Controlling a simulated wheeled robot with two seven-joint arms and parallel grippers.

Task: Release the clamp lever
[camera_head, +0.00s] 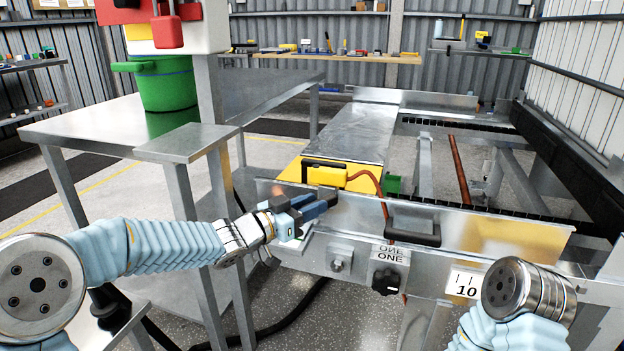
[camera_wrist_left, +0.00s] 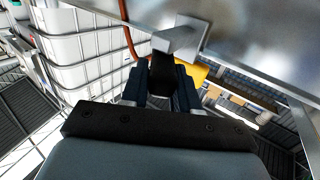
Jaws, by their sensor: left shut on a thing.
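The clamp lever shows in the left wrist view as a dark grip (camera_wrist_left: 163,70) below a metal bracket (camera_wrist_left: 182,38). My left gripper (camera_wrist_left: 162,88) is shut on it, with one dark blue finger on each side. In the head view, my left gripper (camera_head: 314,208) is at the left end of the washer's front metal panel (camera_head: 360,212), and its fingers mostly hide the lever. My right arm shows at the bottom right, but its gripper is out of view.
A yellow block (camera_head: 357,179) with a black handle and orange hose lies just behind the panel. A black handle (camera_head: 412,230) and a black knob (camera_head: 386,281) are to the right. A metal table (camera_head: 95,125) with a green bucket (camera_head: 163,84) stands at left.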

